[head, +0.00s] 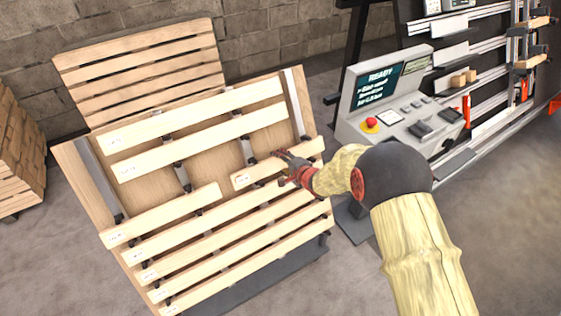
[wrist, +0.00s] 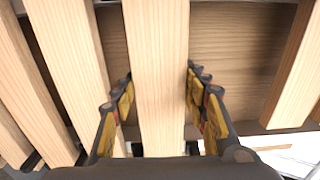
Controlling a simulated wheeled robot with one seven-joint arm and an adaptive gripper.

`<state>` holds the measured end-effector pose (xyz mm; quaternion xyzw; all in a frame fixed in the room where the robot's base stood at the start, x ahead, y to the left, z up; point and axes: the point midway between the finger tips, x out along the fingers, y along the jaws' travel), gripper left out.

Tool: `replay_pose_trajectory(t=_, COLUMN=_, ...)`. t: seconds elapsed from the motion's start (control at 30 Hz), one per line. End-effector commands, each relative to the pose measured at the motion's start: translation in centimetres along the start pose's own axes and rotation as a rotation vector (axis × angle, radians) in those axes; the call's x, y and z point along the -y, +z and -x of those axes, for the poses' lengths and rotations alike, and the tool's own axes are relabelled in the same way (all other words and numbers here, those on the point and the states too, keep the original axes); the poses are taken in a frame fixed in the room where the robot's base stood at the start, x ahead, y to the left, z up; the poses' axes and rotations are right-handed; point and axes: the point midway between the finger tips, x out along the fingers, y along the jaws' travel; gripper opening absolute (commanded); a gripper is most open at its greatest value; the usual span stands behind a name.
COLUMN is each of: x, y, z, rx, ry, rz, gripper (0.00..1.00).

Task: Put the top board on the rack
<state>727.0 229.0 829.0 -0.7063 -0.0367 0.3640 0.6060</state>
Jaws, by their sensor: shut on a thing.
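My gripper (head: 287,165) is shut across a short pale board (head: 262,173) at the right side of the slanted wooden rack (head: 73,158). In the wrist view the fingers stand on both sides of this board (wrist: 157,55), which runs up the picture between them. The board has a small white label at its left end and lies close over the rack panel; I cannot tell whether it rests on the black supports. Two long labelled boards lie higher on the rack, the topmost (head: 200,113) and the one below it (head: 205,138). Another short board (head: 170,213) lies lower left.
Several longer boards (head: 235,230) fill the rack's lower part. A slatted pallet (head: 145,70) stands behind it, and stacked wood (head: 18,155) is at far left. Bare floor (head: 510,215) lies at right.

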Motion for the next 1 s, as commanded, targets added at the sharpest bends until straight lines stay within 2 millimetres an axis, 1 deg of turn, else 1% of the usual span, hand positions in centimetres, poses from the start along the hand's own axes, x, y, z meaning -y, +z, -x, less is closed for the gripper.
replay_pose_trajectory(t=0.47, x=-0.10, y=-0.02, z=0.00, rx=0.000, ry=-0.001, rz=0.001, gripper=0.12)
replay_pose_trajectory(t=0.5, x=-0.10, y=-0.02, z=0.00, rx=0.000, ry=-0.001, rz=0.001, gripper=0.45)
replay_pose_trajectory(t=0.87, x=-0.13, y=0.00, z=0.00, rx=0.000, ry=0.000, rz=0.001, gripper=0.65)
replay_pose_trajectory(t=1.0, x=-0.14, y=0.00, z=0.00, rx=0.000, ry=0.000, rz=0.001, gripper=0.66)
